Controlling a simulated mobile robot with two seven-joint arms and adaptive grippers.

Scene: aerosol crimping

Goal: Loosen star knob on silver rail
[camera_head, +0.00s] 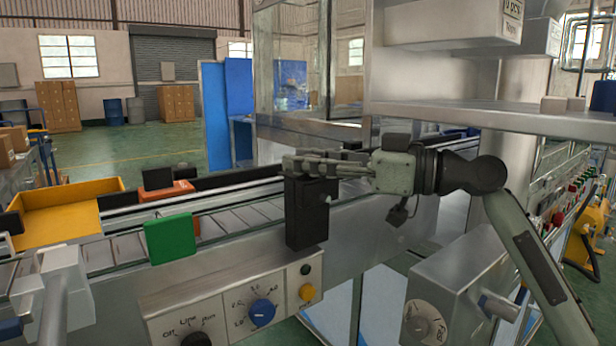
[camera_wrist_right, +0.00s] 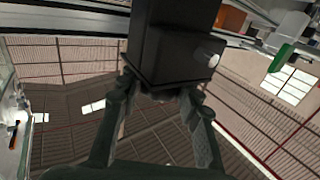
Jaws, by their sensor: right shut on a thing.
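A black block (camera_head: 306,215) stands upright at the front side of the silver rail (camera_head: 375,215) in the head view. My right gripper (camera_head: 305,166) reaches in from the right with its fingers level at the top of this block. In the right wrist view the block (camera_wrist_right: 175,50) fills the top middle, and the fingertips of my right gripper (camera_wrist_right: 160,94) meet a small dark part at its near end. This part seems to be the star knob; the fingers and shadow hide most of it. My right gripper is shut on it. My left gripper is not in view.
A green plate (camera_head: 170,239) and an orange-yellow tray (camera_head: 62,218) are at the conveyor on the left. A control panel (camera_head: 232,306) with a blue dial sits below the block. A grey shelf (camera_head: 490,117) overhangs at the right, above my right arm.

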